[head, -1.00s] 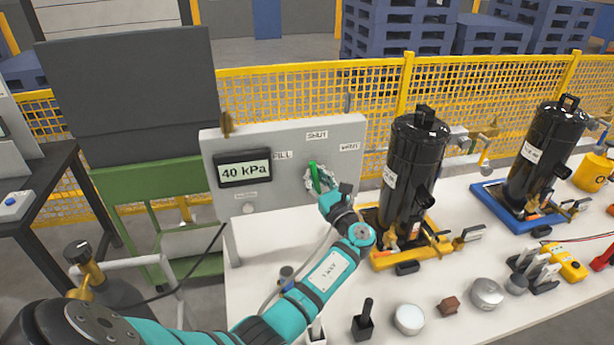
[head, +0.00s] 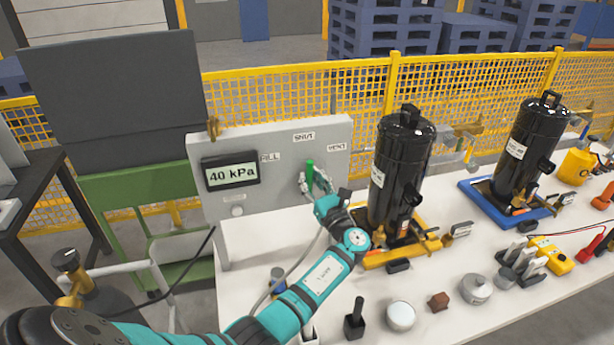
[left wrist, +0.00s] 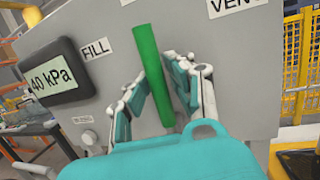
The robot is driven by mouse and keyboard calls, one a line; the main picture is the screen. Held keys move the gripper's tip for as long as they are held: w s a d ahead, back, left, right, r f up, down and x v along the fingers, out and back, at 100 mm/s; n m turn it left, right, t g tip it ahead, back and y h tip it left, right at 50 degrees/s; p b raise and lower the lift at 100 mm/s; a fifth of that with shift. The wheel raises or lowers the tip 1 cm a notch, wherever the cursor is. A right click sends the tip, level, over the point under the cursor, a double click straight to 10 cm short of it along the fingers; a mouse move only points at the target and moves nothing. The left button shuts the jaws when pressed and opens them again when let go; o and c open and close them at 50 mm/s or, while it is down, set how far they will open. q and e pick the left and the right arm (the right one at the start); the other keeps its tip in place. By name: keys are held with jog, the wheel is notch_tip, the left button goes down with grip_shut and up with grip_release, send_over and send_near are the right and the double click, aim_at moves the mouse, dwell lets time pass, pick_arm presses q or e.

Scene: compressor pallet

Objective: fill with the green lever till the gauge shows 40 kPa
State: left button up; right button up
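The green lever (head: 309,171) stands about upright on the grey panel (head: 260,180), pointing towards the SHUT label (head: 304,137). The FILL label (head: 270,157) is to its left and the VENT label (head: 337,147) to its right. The gauge (head: 231,173) reads 40 kPa, and it also shows in the left wrist view (left wrist: 50,72). My left gripper (head: 316,184) is at the lever. In the left wrist view, its fingers (left wrist: 162,92) are open on either side of the lever (left wrist: 153,75), with a gap at the right finger. My right gripper is out of view.
Two black tanks stand right of the panel, one on a yellow tray (head: 375,258), one on a blue tray (head: 478,190). Small parts, including a white round lid (head: 401,316), lie along the white table's front. Yellow mesh fence (head: 270,95) runs behind.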

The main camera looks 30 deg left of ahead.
pick_arm(q)
jog(key=o, duration=0.4)
jog(key=shift+d+r, duration=0.1)
jog(key=shift+r, duration=0.25)
jog(key=shift+c, duration=0.2)
jog(key=shift+s+a, duration=0.1)
jog(key=shift+a, duration=0.25)
jog(key=v, duration=1.2)
jog(key=shift+d, duration=0.15)
jog(key=shift+f, duration=0.1)
